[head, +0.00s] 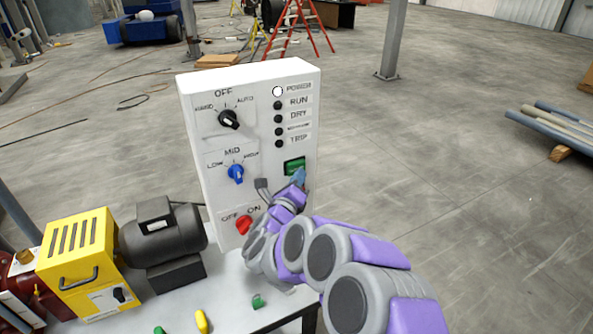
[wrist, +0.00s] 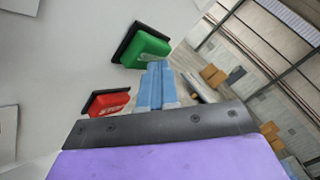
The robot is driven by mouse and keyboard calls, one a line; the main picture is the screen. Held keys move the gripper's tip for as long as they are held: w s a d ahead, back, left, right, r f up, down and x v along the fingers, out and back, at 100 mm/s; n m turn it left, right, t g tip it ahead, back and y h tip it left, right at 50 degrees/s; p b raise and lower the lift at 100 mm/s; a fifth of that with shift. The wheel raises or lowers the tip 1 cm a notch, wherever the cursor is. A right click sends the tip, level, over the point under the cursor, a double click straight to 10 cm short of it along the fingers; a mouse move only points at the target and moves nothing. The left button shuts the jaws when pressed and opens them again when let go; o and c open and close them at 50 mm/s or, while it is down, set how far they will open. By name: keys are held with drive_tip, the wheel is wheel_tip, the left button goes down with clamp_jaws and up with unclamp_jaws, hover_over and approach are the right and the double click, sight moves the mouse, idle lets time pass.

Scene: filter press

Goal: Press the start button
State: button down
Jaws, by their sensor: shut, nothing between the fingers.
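The green start button (head: 294,166) is on the right side of the white control panel's front, in a dark frame. In the wrist view the green button (wrist: 147,48) stands out from the panel at upper centre. My gripper (head: 299,176) has blue fingertips at the lower right edge of the green button. In the wrist view my gripper (wrist: 157,68) is shut and empty, its tips just below and right of the button. I cannot tell whether they touch it. A red button (wrist: 108,104) is below the green one in the wrist view; my arm hides it in the head view.
The white panel (head: 206,150) also has a black selector (head: 229,119), a blue selector (head: 236,173), a red OFF/ON knob (head: 243,225) and a lit POWER lamp (head: 278,91). A yellow box (head: 80,262) and dark motor (head: 162,238) stand left.

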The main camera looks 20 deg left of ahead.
drive_tip(key=shift+w+a, duration=0.25)
drive_tip(key=shift+a, duration=0.1)
idle(0.6)
drive_tip(key=shift+d+b, duration=0.15)
drive_tip(key=shift+b, duration=0.15)
drive_tip(key=shift+s+d+f+b, duration=0.1)
drive_tip(key=shift+s+d+b, duration=0.2)
drive_tip(key=shift+d+b, duration=0.1)
drive_tip(key=shift+s+d+r, duration=0.2)
drive_tip(key=shift+d, duration=0.2)
drive_tip(key=s+d+b, duration=0.2)
drive_tip(key=s+d, duration=0.1)
drive_tip(key=shift+s+d+b, duration=0.1)
drive_tip(key=shift+d+b, duration=0.3)
idle(0.8)
